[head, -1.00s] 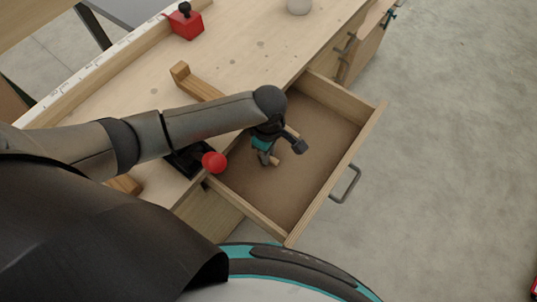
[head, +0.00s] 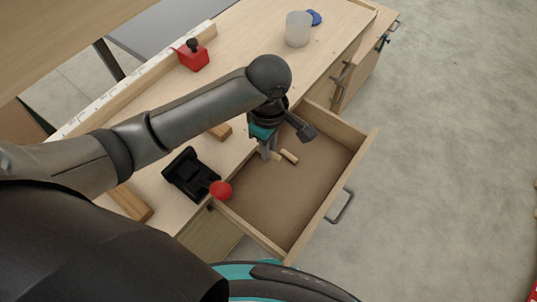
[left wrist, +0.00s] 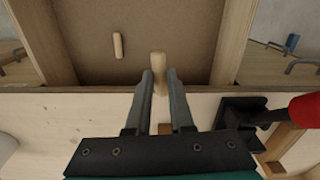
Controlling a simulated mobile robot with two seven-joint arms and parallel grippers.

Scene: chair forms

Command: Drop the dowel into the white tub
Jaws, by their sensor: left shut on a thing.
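My left gripper (head: 268,155) is shut on a short wooden dowel, which shows between the fingertips in the left wrist view (left wrist: 158,72). The gripper points down over the inner side of the open drawer (head: 285,205), near the bench edge. A second dowel (head: 289,157) lies on the drawer floor and also shows in the left wrist view (left wrist: 117,45). The white tub (head: 298,29), a translucent cup, stands upright at the far end of the bench, apart from the gripper. My right gripper is not in view.
A black device with a red knob (head: 220,190) sits at the bench edge beside the drawer. A red block with a black knob (head: 193,55) stands near the back rail. A blue object (head: 314,17) lies behind the tub. Bench surface between arm and tub looks clear.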

